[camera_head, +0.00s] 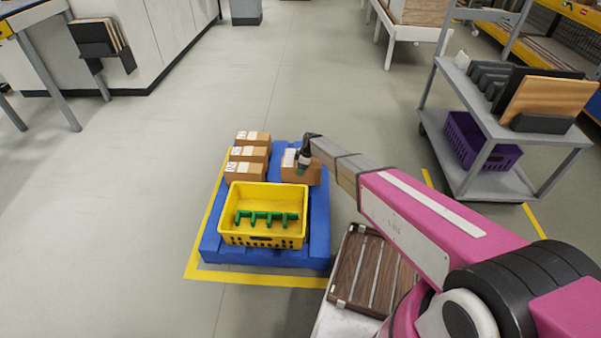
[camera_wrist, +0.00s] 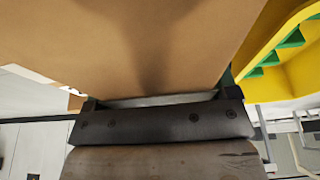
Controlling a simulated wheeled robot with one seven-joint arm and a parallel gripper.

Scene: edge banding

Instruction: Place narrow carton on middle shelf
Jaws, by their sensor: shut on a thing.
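A brown carton with a white label (camera_head: 314,174) is at the back right of the blue pallet, beside other cartons. My gripper (camera_head: 304,160) is at the carton, shut on it. In the wrist view the carton (camera_wrist: 130,40) fills most of the upper picture, right against the dark jaws (camera_wrist: 160,101). The fingertips are hidden by the carton. I cannot tell whether the carton rests on the pallet or is slightly lifted. A grey shelf cart (camera_head: 497,125) stands at the right; I cannot tell which shelf is the middle one.
Several brown cartons (camera_head: 245,172) stand left of the held one. A yellow crate (camera_head: 262,238) with green parts sits in front on the blue pallet (camera_head: 212,246). A purple crate (camera_head: 505,158) is on the cart's lower deck, with boards above. The left floor is clear.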

